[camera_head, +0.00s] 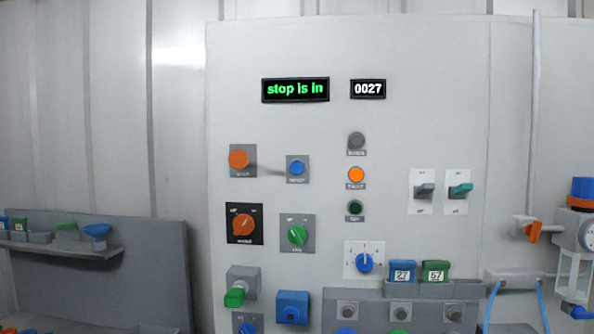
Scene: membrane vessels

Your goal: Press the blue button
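The blue button (297,168) is a round cap on a small grey plate, on the light grey panel (430,80) in front of me. It is to the right of a larger orange button (239,159), which stands out from its own plate. The label under the blue button is too small to read. I cannot tell from this view how far the blue button stands out. Nothing covers it. Neither of my grippers is in view.
A display (295,89) reads "stop is in"; a counter (368,89) reads 0027. An orange lamp (356,174) looks lit. Below the buttons are an orange rotary switch (243,223) and a green knob (297,236). Two toggle levers (424,190) are at right. A shelf (70,249) is at left.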

